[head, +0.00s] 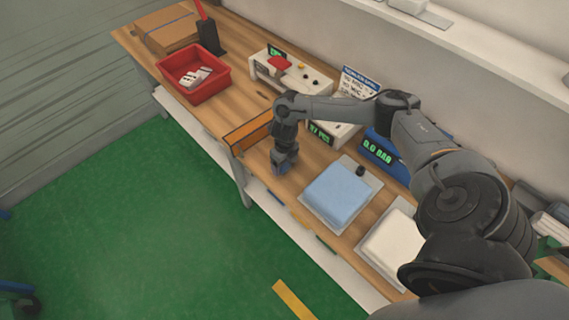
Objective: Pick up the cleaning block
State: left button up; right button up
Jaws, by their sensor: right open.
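My right arm comes in from the right, and its gripper (284,165) points down at the front edge of the wooden bench (262,165). The gripper is open; its fingertips are small and dark, and I cannot tell if anything lies between them. I cannot tell for certain which thing is the cleaning block. A light blue, soft-looking pad (340,193) lies on a grey plate to the right of the gripper, apart from it. A white pad (396,245) lies on another plate further right, partly hidden by my arm. My left gripper is not in view.
A red bin (196,84) holding pale pieces and a cardboard box (167,30) stand at the bench's far left. A white device (290,72) and a blue display unit (380,148) stand along the back. An orange-brown strip (248,131) is left of the gripper. Green floor lies in front.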

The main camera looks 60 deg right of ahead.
jog(key=shift+f, duration=0.1)
jog(key=c, duration=1.2)
jog(key=shift+o, duration=0.2)
